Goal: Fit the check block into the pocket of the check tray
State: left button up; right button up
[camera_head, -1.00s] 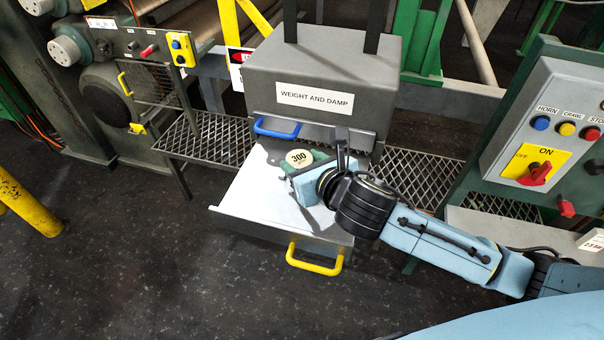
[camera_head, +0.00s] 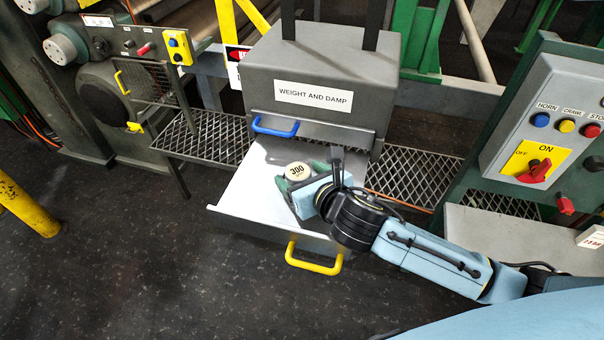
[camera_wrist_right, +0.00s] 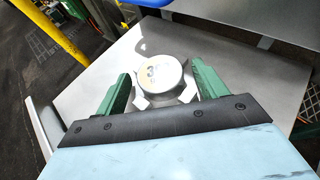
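The check block (camera_head: 297,171) is a short round piece with a cream top marked 300. It is over the bare metal of the pulled-out check tray (camera_head: 245,190). My right gripper (camera_head: 300,180) has its green fingers on either side of the block. In the right wrist view the block (camera_wrist_right: 160,75) sits between the two fingers (camera_wrist_right: 162,92), with pale pads against its sides. I cannot tell how high it is above the tray. I cannot make out the tray's pocket. My left gripper is not in view.
A grey housing (camera_head: 315,70) labelled WEIGHT AND DAMP stands behind the tray, with a blue handle (camera_head: 275,126) below it. A yellow handle (camera_head: 314,258) is on the tray front. Mesh shelves (camera_head: 420,178) flank it, and a switch panel (camera_head: 540,130) stands at the right.

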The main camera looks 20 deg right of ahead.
jog(key=shift+r, duration=0.15)
jog(key=v, duration=1.2)
jog(key=shift+r, duration=0.1)
